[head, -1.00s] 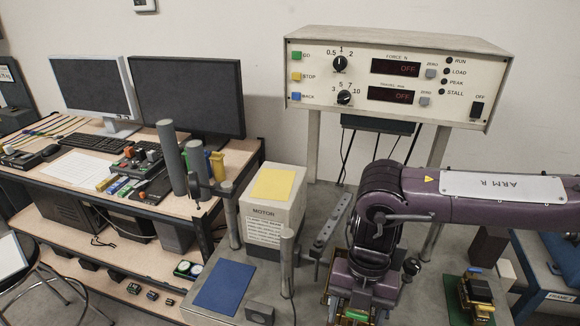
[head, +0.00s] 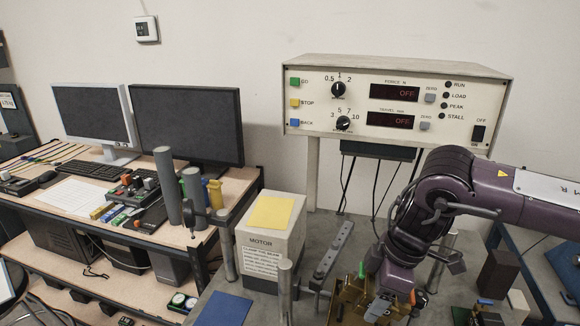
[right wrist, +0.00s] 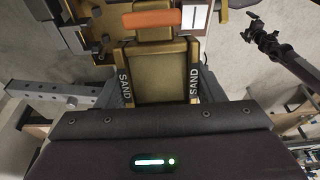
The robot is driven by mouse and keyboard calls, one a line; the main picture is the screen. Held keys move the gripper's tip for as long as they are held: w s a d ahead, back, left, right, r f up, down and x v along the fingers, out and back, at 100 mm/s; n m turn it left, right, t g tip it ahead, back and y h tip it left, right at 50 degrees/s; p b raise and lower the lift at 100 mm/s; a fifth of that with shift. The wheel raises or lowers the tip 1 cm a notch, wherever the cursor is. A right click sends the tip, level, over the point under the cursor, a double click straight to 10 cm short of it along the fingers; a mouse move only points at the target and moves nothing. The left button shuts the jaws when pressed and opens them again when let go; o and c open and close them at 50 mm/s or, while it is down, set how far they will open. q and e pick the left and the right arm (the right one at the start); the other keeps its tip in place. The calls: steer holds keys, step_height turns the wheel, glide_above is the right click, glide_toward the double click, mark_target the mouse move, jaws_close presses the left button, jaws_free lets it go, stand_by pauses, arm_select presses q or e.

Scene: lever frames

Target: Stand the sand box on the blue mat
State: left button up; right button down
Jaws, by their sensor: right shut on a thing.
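The sand box (right wrist: 160,70) is a gold-brown block with the word SAND at both of its sides in the right wrist view. My right gripper (right wrist: 160,92) is shut on it, with dark fingers at either side. In the head view my right gripper (head: 378,306) is at the lower right of centre, by brown-gold parts, and its fingertips are hard to make out. The underside of the box is hidden. The blue mat (head: 220,310) lies at the bottom left of the gripper, bare where it shows and cut by the picture's lower edge. My left gripper is not in view.
A motor box (head: 268,243) with a yellow top stands just behind the mat. A grey post (head: 286,280) and a slotted grey bar (head: 333,250) stand between mat and gripper. The control panel (head: 395,95) is at the back. A dark block (head: 497,274) stands at right.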

steer(key=w+d+r+m+t+h+b, duration=0.1)
steer(key=w+r+m, duration=0.1)
steer(key=m, duration=0.5)
steer(key=w+d+r+m+t+h+b, duration=0.1)
steer(key=r+m, duration=0.3)
steer(key=m, duration=0.4)
steer(key=shift+w+d+r+h, duration=0.25)
steer(key=shift+w+d+h, duration=0.15)
steer(key=shift+w+d, duration=0.45)
